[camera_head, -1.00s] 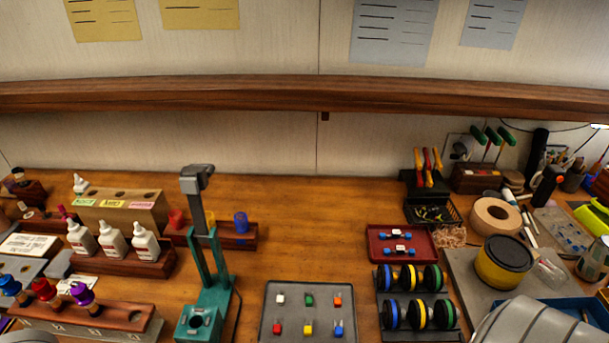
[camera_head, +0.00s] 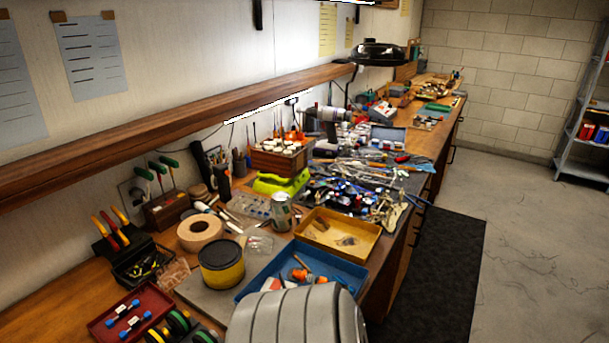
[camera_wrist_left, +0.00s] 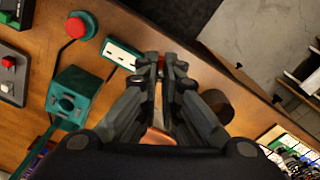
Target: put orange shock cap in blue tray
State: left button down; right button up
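The blue tray (camera_head: 345,268) lies on the bench in the lower middle of the head view, with small orange and white pieces in it. My left gripper (camera_wrist_left: 161,66) is seen only in the left wrist view. Its fingers are close together, with a small orange-red piece (camera_wrist_left: 160,62) between the tips. This looks like the orange shock cap, mostly hidden by the fingers. The gripper is above the bench near its front edge, away from the blue tray. My right gripper is not in view.
A yellow tray (camera_head: 372,245), a can (camera_head: 281,212) and a yellow tin (camera_head: 222,264) stand close to the blue tray. Floor shows beyond the bench edge.

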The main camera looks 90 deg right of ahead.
aim_at(343, 280)
jog(key=z, duration=0.95)
jog(key=k+l+z, duration=0.1)
jog(key=z, duration=1.3)
jog(key=l+z, duration=0.1)
jog(key=z, duration=0.85)
jog(key=l+z, duration=0.1)
jog(key=z, duration=0.4)
